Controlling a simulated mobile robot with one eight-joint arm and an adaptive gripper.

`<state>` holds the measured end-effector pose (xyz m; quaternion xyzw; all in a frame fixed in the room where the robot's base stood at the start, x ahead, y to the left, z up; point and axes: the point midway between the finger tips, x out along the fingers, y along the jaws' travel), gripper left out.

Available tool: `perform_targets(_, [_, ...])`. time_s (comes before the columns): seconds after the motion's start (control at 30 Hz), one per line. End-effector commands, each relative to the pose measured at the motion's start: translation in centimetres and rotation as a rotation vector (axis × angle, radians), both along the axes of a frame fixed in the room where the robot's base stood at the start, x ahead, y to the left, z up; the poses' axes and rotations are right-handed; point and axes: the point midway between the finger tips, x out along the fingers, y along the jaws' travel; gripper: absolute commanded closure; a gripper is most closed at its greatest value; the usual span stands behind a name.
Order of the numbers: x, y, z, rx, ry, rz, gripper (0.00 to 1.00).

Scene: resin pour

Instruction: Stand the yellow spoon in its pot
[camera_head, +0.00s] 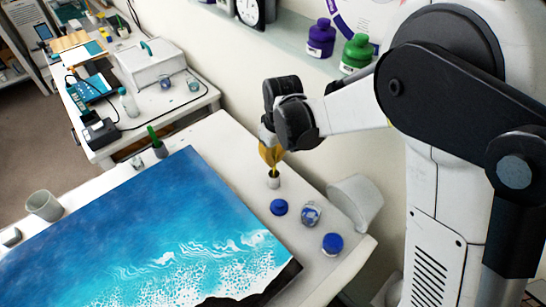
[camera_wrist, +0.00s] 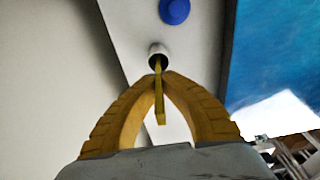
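The yellow spoon (camera_wrist: 159,108) shows in the wrist view, between my fingers. Its far end reaches the mouth of a small white pot (camera_wrist: 157,49) with a dark inside. I cannot tell how deep that end sits. In the head view the pot (camera_head: 273,182) stands upright on the white table beside the painting's far right corner. My gripper (camera_head: 271,157), with yellow fingers, is right above it, pointing down. In the wrist view the fingertips of my gripper (camera_wrist: 163,77) come together on the spoon, just above the pot.
The blue seascape panel (camera_head: 150,235) covers much of the table. A blue lid (camera_head: 279,207), a glass jar (camera_head: 311,214), another blue lid (camera_head: 332,244) and a white bucket (camera_head: 356,203) are near the pot. A green-handled item stands in another pot (camera_head: 160,150) further left.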

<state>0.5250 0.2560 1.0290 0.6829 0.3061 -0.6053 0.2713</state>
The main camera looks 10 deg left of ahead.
Motion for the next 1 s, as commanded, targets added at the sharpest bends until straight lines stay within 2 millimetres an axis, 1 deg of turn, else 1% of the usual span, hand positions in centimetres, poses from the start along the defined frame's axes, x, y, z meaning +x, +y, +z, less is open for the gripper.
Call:
perform_targets(0.03, [0.0,0.0,-0.6,0.000,0.000,0.000,1.00])
perform_targets(0.1, [0.0,0.0,-0.8,0.000,0.000,0.000,1.00])
perform_targets(0.37, [0.0,0.0,-0.8,0.000,0.000,0.000,1.00])
perform_targets(0.4, [0.0,0.0,-0.8,0.000,0.000,0.000,0.94])
perform_targets(0.47, [0.0,0.0,-0.8,0.000,0.000,0.000,0.75])
perform_targets(0.5, [0.0,0.0,-0.8,0.000,0.000,0.000,0.69])
perform_targets(0.77, [0.0,0.0,-0.8,0.000,0.000,0.000,0.69])
perform_targets(0.83, [0.0,0.0,-0.5,0.000,0.000,0.000,0.69])
perform_targets(0.93, [-0.1,-0.1,0.5,0.000,0.000,0.000,0.69])
perform_targets(1.0, [-0.2,-0.3,1.8,0.000,0.000,0.000,0.69])
